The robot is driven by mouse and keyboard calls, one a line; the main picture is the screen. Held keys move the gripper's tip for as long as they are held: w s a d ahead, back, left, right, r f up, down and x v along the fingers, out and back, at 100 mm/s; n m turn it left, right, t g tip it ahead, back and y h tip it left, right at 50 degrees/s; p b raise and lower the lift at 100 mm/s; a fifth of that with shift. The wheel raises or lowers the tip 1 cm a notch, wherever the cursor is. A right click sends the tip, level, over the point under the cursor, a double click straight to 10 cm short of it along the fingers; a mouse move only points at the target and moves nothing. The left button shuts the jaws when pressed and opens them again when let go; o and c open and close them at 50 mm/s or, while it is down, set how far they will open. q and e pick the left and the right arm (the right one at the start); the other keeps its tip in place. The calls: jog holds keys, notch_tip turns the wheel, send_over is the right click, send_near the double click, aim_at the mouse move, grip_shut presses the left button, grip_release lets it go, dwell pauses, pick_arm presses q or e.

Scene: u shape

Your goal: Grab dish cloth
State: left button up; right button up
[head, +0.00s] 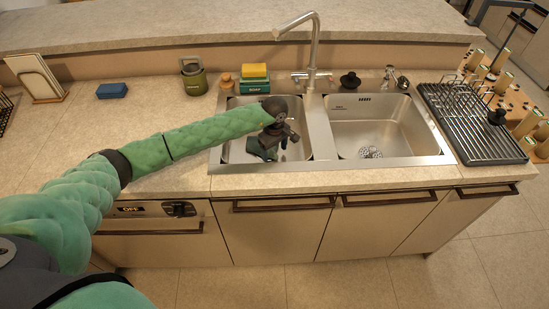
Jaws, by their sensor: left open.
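My left arm reaches in from the left, and my left gripper (283,143) is over the left sink basin (236,151). The gripper is open and points down. A dark green, soft-looking piece (261,149), which looks like the dish cloth, lies in that basin just below and left of the fingers. The gripper and wrist hide part of it. I cannot tell whether the fingers touch it. My right gripper is not in view.
The tall faucet (314,45) stands behind the basins. The right basin (369,125) is empty. A soap box with a sponge (254,80) stands behind the left basin. A black dish rack (478,130) is at right. The counter left of the sink is mostly clear.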

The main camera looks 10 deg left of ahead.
pick_arm(q)
jog(key=shift+f, duration=0.2)
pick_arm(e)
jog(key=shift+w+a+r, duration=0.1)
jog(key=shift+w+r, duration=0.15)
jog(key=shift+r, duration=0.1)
pick_arm(q)
jog(key=shift+f, duration=0.15)
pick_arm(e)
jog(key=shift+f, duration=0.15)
pick_arm(q)
jog(key=shift+f+b, duration=0.8)
jog(key=shift+b, duration=0.1)
jog(key=shift+r, duration=0.1)
jog(key=shift+c, duration=1)
grip_shut()
notch_tip(320, 180, up, 12)
jog(key=p, duration=0.2)
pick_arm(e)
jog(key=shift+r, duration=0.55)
